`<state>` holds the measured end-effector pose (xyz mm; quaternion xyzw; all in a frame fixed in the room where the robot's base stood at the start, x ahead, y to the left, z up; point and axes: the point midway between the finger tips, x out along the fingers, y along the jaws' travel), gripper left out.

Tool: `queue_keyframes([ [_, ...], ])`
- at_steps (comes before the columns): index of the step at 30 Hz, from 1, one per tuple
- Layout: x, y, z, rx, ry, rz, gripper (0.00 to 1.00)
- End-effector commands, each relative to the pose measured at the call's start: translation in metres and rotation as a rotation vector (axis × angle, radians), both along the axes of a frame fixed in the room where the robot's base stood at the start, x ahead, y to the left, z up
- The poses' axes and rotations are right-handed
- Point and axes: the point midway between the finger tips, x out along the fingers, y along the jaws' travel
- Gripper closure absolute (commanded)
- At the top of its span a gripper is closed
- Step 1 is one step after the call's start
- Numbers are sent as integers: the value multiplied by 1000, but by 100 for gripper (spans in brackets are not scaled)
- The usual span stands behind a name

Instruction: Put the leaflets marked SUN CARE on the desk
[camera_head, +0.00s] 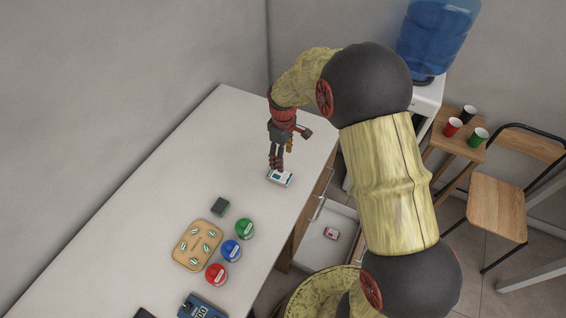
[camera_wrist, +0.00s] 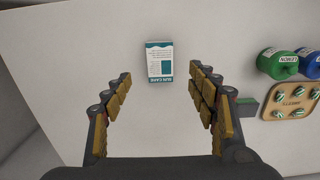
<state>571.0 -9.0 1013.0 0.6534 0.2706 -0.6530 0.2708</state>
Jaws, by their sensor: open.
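The SUN CARE leaflets (camera_wrist: 159,62) form a small white and teal stack lying flat on the white counter; the stack also shows in the head view (camera_head: 280,178). My gripper (camera_wrist: 160,85) is open, with its fingers spread to either side of the stack's near end in the wrist view. In the head view my gripper (camera_head: 277,168) points down just above the stack, and it holds nothing. The counter (camera_head: 150,200) is the long white surface under it. I cannot tell from the frames whether this counter is the desk.
Green (camera_head: 244,229), blue (camera_head: 231,250) and red (camera_head: 216,274) round containers stand beside a wooden tray (camera_head: 182,262) of small striped pieces. A dark block (camera_head: 220,207) lies nearby. An open drawer (camera_head: 318,250) holds a small red and white item (camera_head: 331,233). A wooden chair (camera_head: 497,205) stands right.

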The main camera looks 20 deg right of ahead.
Motion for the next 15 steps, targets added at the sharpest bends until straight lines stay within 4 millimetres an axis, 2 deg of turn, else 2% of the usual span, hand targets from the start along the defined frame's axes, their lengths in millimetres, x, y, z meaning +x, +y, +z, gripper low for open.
queue_keyframes([
  [5,-1,0,19,-1,-11,-12,42],
  [7,-6,1,38,0,-30,-38,42],
  [11,-26,2,94,4,-92,-128,42],
  [15,-64,4,158,19,-169,-253,42],
])
